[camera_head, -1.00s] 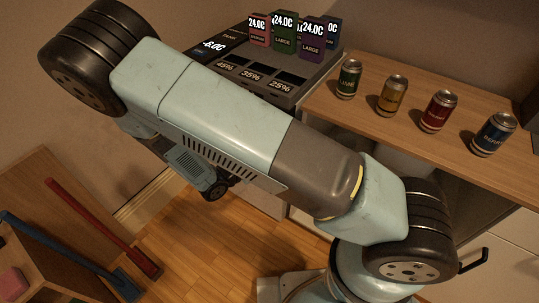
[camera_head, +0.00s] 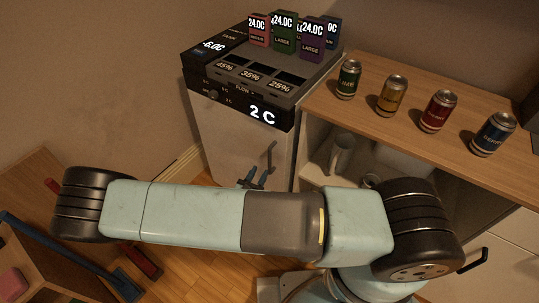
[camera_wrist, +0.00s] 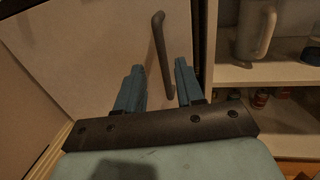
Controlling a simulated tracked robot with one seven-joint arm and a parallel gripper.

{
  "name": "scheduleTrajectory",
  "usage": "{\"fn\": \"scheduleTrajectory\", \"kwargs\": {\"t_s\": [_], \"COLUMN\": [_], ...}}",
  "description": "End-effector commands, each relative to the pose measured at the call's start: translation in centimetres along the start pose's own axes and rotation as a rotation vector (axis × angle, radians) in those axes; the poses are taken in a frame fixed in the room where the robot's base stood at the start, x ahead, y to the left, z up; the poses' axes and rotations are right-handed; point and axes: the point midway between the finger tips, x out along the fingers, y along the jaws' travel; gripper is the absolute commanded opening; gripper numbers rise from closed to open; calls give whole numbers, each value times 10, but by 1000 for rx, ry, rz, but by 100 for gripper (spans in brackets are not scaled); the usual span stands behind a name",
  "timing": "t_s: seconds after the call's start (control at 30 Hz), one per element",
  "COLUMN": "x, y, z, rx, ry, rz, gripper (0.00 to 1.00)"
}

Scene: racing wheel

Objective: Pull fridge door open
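The fridge (camera_head: 245,98) is a cabinet with a dark control top showing "-6.0C" and "2 C". Its pale door (camera_head: 222,135) looks shut. A dark bar handle (camera_head: 271,157) stands upright on the door; it also shows in the wrist view (camera_wrist: 159,40). My gripper (camera_head: 256,181) is by the lower part of the handle, largely hidden behind my arm in the head view. In the wrist view my gripper (camera_wrist: 159,66) is open, its two blue fingers apart, with the handle's lower part appearing between them. I cannot tell whether they touch it.
A wooden counter (camera_head: 440,150) to the right carries several cans, with an open shelf below holding a mug (camera_head: 341,155). Small coloured boxes (camera_head: 285,32) stand on the fridge top. A wooden crate (camera_head: 75,260) with blue and red bars is at lower left.

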Motion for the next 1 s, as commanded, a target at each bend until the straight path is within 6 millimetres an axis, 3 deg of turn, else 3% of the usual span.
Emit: {"fn": "scheduleTrajectory", "kwargs": {"t_s": [0.5, 0.7, 1.0], "x": [87, 103, 106], "y": [0, 0, 0], "z": [0, 0, 0], "rx": [0, 1, 1], "ry": [0, 0, 1], "rz": [-1, 0, -1], "gripper": [37, 37, 37]}}
